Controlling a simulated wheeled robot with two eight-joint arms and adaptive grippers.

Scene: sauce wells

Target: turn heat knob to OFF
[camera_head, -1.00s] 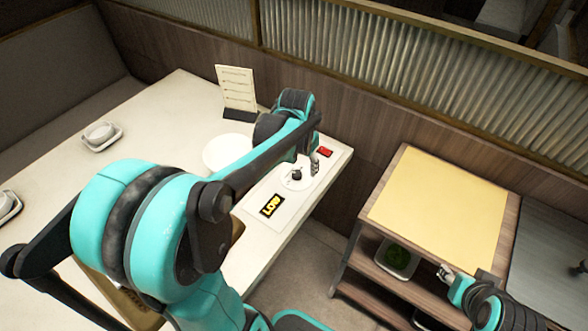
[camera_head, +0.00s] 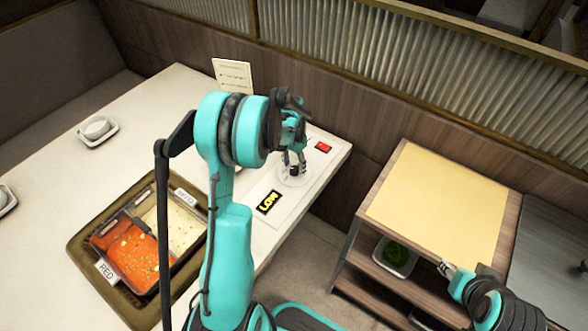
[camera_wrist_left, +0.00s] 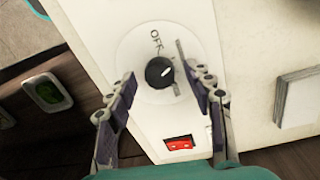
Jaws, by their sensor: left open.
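The black heat knob (camera_wrist_left: 159,72) stands on a round white dial (camera_wrist_left: 130,50) in the left wrist view, with the word OFF printed on the dial beside it. A light mark on the knob points away from the OFF word, toward the right.
A red switch (camera_head: 323,147) lies behind the knob on the panel. A two-well pot (camera_head: 83,233) with red and pale sauce stands at the left on the table. A wooden shelf cart (camera_head: 440,205) is to the right.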

